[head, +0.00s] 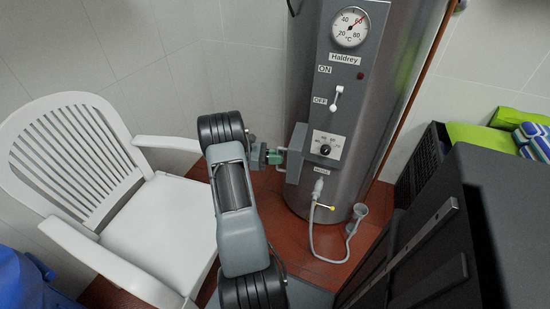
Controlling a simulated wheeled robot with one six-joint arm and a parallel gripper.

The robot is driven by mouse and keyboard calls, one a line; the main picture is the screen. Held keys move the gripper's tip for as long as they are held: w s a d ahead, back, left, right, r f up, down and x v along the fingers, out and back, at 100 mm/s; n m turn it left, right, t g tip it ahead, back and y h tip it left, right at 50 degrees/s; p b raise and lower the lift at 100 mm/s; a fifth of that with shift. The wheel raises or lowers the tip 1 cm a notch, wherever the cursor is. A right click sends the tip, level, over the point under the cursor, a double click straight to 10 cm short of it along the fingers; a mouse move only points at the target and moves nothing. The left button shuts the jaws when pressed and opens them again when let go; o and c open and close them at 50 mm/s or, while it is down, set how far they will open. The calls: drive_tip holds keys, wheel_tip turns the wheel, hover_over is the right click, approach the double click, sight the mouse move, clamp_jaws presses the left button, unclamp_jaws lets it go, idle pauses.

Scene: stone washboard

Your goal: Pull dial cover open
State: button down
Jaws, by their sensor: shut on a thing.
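The grey dial cover (295,152) is on the front of the tall grey boiler (382,75). It is swung out to the left, and the dial (325,150) with its white scale plate shows uncovered to its right. My gripper (275,157) reaches in from the left at the cover's handle. Its green-tipped jaws are shut on the handle on the cover's outer side. My arm hides part of the floor and the chair's right edge.
A white plastic armchair (150,215) stands at the left. A pale hose (313,240) hangs below the dial. A black cabinet (480,240) stands at the lower right, with a dark crate (420,165) behind it.

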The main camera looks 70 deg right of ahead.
drive_tip(key=shift+d+r, duration=0.15)
drive_tip(key=shift+d, duration=0.05)
drive_tip(key=c, duration=1.3)
unclamp_jaws()
drive_tip(key=shift+c, duration=0.2)
drive_tip(key=shift+o, duration=0.8)
drive_tip(key=shift+w+a, duration=0.1)
drive_tip(key=p+v, duration=0.1)
drive_tip(key=v, duration=1.2)
drive_tip(key=shift+w, duration=0.4)
drive_tip(key=shift+a, duration=0.1)
